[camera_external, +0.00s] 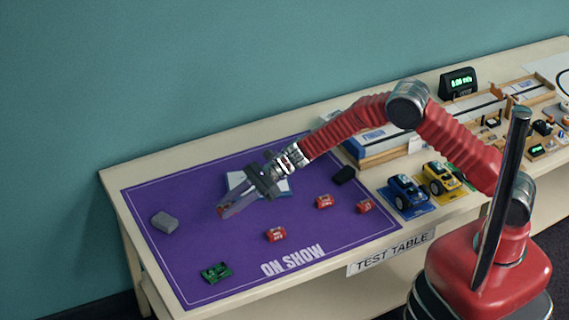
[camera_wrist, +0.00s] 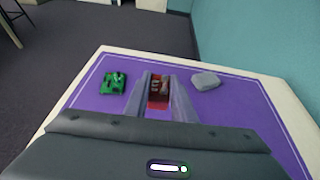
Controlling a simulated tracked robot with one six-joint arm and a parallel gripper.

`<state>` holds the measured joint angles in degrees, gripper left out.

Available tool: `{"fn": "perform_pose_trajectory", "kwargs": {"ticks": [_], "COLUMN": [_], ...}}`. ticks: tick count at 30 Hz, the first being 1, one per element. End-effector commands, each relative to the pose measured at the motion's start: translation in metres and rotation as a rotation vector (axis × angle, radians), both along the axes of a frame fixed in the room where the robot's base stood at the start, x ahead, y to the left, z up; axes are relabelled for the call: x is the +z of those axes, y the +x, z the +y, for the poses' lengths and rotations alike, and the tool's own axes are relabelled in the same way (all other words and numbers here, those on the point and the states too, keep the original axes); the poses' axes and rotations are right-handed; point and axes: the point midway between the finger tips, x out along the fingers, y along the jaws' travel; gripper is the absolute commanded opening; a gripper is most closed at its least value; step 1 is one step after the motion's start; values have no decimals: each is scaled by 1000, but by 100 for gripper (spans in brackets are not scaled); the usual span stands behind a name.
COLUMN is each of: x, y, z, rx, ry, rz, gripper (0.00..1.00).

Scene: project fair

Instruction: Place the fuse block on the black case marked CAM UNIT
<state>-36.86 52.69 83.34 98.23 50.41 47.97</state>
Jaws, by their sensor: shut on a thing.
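My gripper (camera_external: 224,209) is over the left half of the purple mat, its fingers pointing left and down. In the wrist view a red block (camera_wrist: 158,92) with pale and dark marks sits between the two grey fingers, which are shut on it. It looks like the fuse block, but I cannot read its marking. In the external view the fingers hide it. A small black case (camera_external: 344,175) lies at the mat's right side, behind and right of my gripper. It may be the CAM UNIT; its marking is not readable. It is outside the wrist view.
Three similar red blocks (camera_external: 276,234) lie on the purple mat (camera_external: 200,255). A green circuit board (camera_external: 216,272) and a grey block (camera_external: 165,221) are at its left. A white-and-blue flat item (camera_external: 240,181) lies beneath my gripper. Toy cars (camera_external: 408,196) stand right of the mat.

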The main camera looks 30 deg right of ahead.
Motion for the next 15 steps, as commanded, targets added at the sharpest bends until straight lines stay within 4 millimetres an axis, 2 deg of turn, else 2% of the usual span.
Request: {"fn": "perform_pose_trajectory", "kwargs": {"ticks": [8, 15], "x": [10, 17], "y": [71, 128], "z": [-65, -138], "rx": [-119, -222], "ry": [5, 4], "rz": [-10, -17], "gripper": [1, 1]}}
